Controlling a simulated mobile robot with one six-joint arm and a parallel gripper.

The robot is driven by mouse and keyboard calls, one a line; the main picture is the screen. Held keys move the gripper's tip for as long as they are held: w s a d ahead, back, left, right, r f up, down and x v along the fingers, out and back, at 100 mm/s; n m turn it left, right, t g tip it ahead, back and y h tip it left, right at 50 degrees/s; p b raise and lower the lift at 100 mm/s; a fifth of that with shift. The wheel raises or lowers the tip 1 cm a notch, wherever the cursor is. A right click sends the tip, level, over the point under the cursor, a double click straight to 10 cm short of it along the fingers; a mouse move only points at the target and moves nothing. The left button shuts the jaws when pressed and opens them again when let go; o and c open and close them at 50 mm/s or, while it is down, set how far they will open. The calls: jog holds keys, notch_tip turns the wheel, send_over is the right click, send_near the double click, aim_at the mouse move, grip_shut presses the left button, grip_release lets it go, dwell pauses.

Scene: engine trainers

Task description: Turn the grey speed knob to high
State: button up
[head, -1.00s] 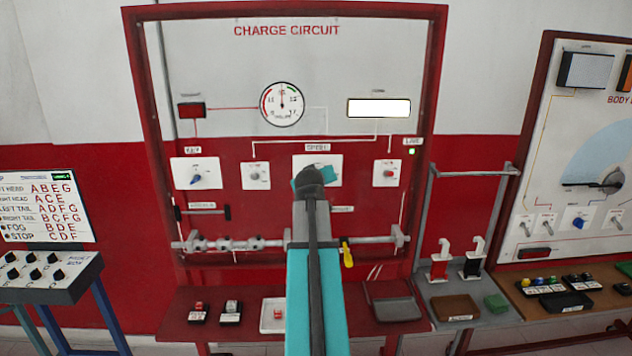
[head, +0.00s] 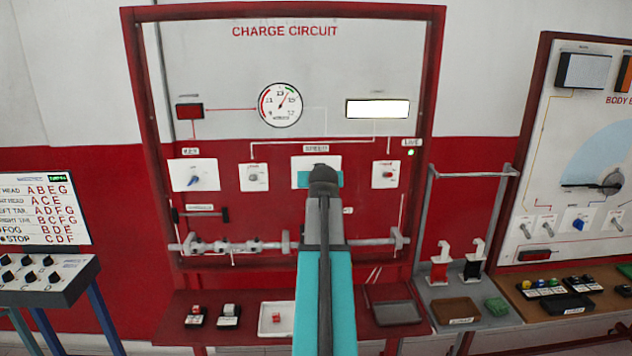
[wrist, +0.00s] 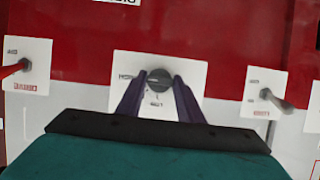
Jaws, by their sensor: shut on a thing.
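The grey speed knob (wrist: 158,74) sits on a white plate (wrist: 187,62) in the wrist view, which looks upside down. My gripper (wrist: 159,86) has its two dark fingers on either side of the knob, shut on it. A small "HIGH" label shows left of the knob and "LOW" below it. I cannot tell exactly where the knob points. In the head view my arm and gripper hide the knob; the top of its plate (head: 303,162) shows under the "SPEED" label. The round gauge (head: 280,105) has its needle to the upper right.
The blue key switch (head: 194,182) and a grey switch (head: 253,178) are to the left of the speed plate. A red switch (head: 387,174) is to the right. A shaft (head: 225,246) crosses below. A red table (head: 255,338) with small parts stands underneath.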

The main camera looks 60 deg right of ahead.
jog(key=shift+d+r, duration=0.15)
jog(key=shift+r, duration=0.05)
jog(key=o, duration=1.1)
jog(key=shift+d+f, duration=0.1)
jog(key=shift+f, duration=0.05)
jog(key=shift+c, duration=0.2)
jog(key=b+v, duration=0.3)
jog(key=v, duration=1.1)
jog(key=shift+f+b, duration=0.2)
jog(key=shift+b, duration=0.1)
